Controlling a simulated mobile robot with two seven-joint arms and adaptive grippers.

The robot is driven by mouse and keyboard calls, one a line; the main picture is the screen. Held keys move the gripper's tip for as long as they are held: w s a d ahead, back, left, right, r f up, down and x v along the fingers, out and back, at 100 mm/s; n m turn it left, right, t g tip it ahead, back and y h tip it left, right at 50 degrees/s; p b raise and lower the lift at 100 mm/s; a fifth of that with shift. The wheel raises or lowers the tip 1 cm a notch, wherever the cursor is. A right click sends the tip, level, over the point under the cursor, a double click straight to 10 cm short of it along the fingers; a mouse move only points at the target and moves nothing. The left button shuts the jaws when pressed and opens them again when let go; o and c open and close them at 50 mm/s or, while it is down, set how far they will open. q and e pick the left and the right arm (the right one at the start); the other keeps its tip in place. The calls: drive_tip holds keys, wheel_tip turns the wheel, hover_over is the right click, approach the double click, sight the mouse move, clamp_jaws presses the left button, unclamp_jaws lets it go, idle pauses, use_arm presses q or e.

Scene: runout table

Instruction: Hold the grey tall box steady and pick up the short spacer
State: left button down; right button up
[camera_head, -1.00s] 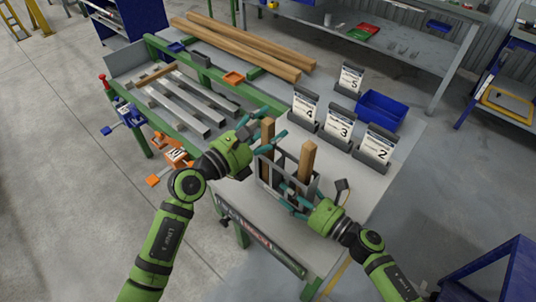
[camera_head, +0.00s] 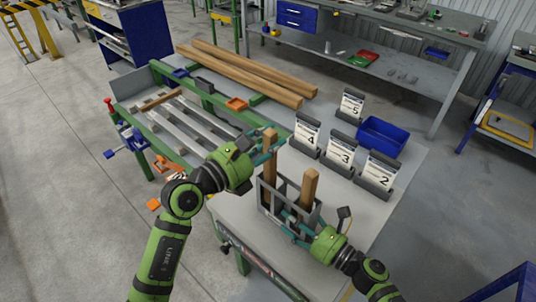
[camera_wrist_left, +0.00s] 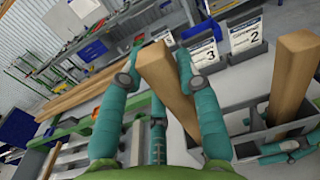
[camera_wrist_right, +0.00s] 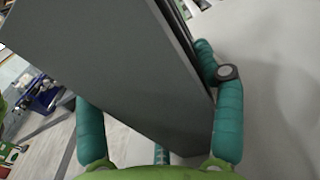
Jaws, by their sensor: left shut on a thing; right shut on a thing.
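The grey tall box (camera_head: 262,194) is an open-topped frame on the near part of the table, with two wooden pieces rising from it. My left gripper (camera_head: 268,150) is shut on the left piece, the short spacer (camera_head: 269,172), near its top. In the left wrist view the spacer (camera_wrist_left: 166,82) leans between the two teal fingers. Its lower end is hidden by the box. The other wooden spacer (camera_head: 309,187) stands at the box's right side. My right gripper (camera_head: 290,226) is shut on the near wall of the box, whose grey panel (camera_wrist_right: 110,60) fills the right wrist view.
Numbered card stands (camera_head: 341,154) and a blue bin (camera_head: 382,137) are behind the box. Long wooden beams (camera_head: 250,72) lie at the back, and slatted rails (camera_head: 185,122) are to the left. Bare table (camera_head: 240,215) shows left of the box.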

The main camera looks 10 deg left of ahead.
use_arm(q)
wheel_tip(320, 180, up, 14)
drive_tip(key=shift+f, duration=0.2)
use_arm(e)
drive_tip(key=o, duration=1.3)
drive_tip(key=shift+o, duration=0.2)
